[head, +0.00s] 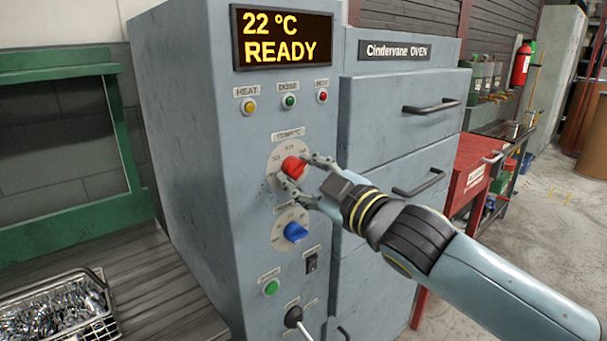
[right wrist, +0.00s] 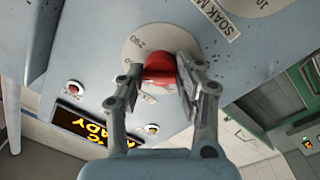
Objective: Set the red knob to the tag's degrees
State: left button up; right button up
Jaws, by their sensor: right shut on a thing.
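The red knob (head: 293,167) sits on a pale round dial on the front of the blue-grey oven control cabinet, under a small label reading like "TEMP °C". My right gripper (head: 297,172) is shut on the red knob, one finger on each side. In the right wrist view the red knob (right wrist: 158,68) shows between the two fingers of the gripper (right wrist: 157,78). A dial number, like 290, shows beside it; the other marks are partly hidden or too small. I cannot make out a tag with degrees. My left gripper is not in view.
The display (head: 283,38) reads "22 °C READY". A blue knob (head: 295,232) is just below the red one. A black switch (head: 311,262), a green button (head: 271,287) and a lever (head: 294,316) are lower. A wire basket (head: 108,300) stands at the lower left.

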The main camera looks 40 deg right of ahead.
jog(key=shift+f, duration=0.15)
jog(key=o, duration=1.1)
jog(key=shift+o, duration=0.2)
jog(key=shift+s, duration=0.1)
jog(key=s, duration=1.2)
jog(key=shift+d+f, duration=0.15)
jog(key=shift+w, duration=0.1)
